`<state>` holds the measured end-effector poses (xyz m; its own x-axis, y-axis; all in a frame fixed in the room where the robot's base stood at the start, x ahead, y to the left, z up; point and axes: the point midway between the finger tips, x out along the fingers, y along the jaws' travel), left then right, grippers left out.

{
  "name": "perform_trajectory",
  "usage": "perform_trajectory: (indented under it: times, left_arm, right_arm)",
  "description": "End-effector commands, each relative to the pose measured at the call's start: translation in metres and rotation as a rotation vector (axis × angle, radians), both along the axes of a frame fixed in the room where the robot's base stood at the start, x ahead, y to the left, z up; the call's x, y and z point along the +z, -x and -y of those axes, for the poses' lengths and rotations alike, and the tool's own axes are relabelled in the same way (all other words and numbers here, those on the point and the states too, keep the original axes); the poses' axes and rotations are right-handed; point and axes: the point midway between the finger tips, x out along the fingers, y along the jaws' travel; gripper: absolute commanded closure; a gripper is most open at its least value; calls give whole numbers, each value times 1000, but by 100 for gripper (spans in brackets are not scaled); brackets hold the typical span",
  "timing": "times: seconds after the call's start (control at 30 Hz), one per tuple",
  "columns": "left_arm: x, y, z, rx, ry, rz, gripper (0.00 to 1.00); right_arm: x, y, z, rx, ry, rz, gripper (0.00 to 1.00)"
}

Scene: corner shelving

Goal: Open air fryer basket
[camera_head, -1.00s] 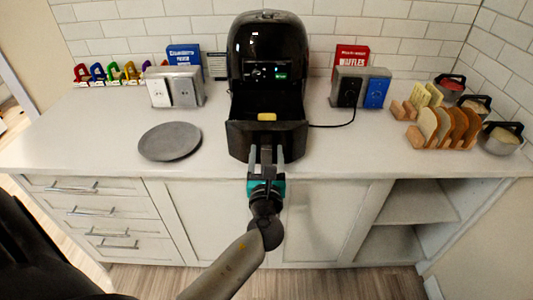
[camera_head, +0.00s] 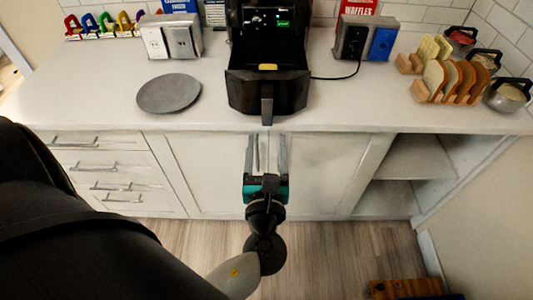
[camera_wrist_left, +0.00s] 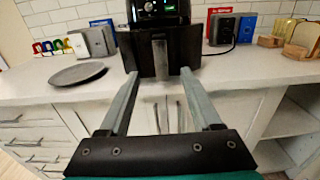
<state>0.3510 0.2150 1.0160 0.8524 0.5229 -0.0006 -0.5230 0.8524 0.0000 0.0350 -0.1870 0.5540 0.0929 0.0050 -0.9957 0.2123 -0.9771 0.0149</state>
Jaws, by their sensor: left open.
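The black air fryer (camera_head: 268,38) stands at the back middle of the counter. Its basket (camera_head: 267,92) is pulled out toward me, with an upright handle (camera_head: 267,104) on its front. A small yellow item (camera_head: 267,67) shows at the basket's back. In the left wrist view the basket front (camera_wrist_left: 168,52) and its handle (camera_wrist_left: 161,58) lie ahead, beyond the fingertips. My left gripper (camera_head: 267,140) is open and empty, in front of the counter edge and apart from the handle. My right gripper is not in view.
A grey plate (camera_head: 169,93) lies left of the fryer. Outlet boxes (camera_head: 171,37) stand on the left, others (camera_head: 364,39) on the right with a cord. A toast rack (camera_head: 450,80) and pots (camera_head: 507,93) are at right. Counter space beside the basket is clear.

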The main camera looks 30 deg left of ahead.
Motion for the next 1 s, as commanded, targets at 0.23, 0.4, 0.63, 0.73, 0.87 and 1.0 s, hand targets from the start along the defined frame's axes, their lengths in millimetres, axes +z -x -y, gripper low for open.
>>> perform_trajectory:
  times: [0.23, 0.4, 0.63, 0.73, 0.87, 1.0]
  left_arm:
    - [0, 17, 11, 0, 1, 0, 35]
    - [0, 18, 11, 0, 0, 1, 35]
    - [0, 18, 11, 0, 0, 0, 35]
    - [0, 18, 11, -1, 0, 0, 35]
    - [-10, 17, 13, -9, 26, -12, 35]
    - [-68, 14, 20, -42, 193, -74, 35]
  right_arm:
    - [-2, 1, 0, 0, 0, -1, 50]
    - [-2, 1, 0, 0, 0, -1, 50]
    - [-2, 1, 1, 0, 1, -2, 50]
    - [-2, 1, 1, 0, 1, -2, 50]
    - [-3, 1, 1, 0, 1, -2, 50]
    - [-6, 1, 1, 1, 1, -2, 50]
